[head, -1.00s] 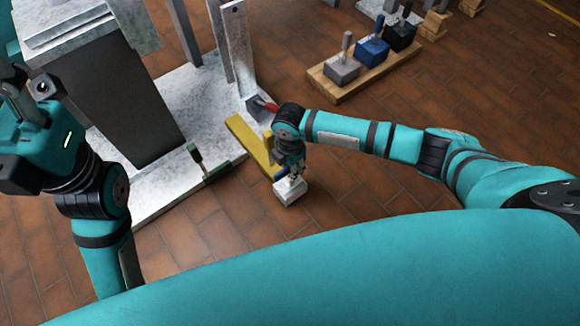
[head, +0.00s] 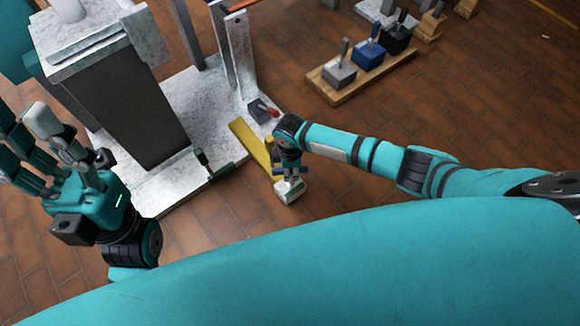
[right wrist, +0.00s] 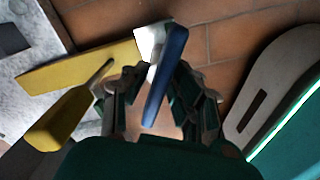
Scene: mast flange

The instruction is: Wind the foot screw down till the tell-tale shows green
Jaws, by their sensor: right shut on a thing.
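My right gripper (head: 291,174) points down and is shut on the blue bar (head: 279,171) above a pale block (head: 291,191) at the floor. In the right wrist view the blue bar (right wrist: 166,75) runs between the fingers (right wrist: 150,105), with the pale block (right wrist: 151,40) beyond it. The bar looks like the foot screw's handle; the screw's thread is hidden. A yellow beam (head: 246,143) ends beside my right gripper. My left gripper (head: 38,125) is raised at the left, fingers spread and empty. I cannot make out a tell-tale or its colour.
A mottled pale base plate (head: 175,190) carries a grey column (head: 125,110), a green-handled clamp (head: 211,166) and a grey box with a red lever (head: 262,110). A wooden board (head: 345,90) with several coloured blocks stands behind.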

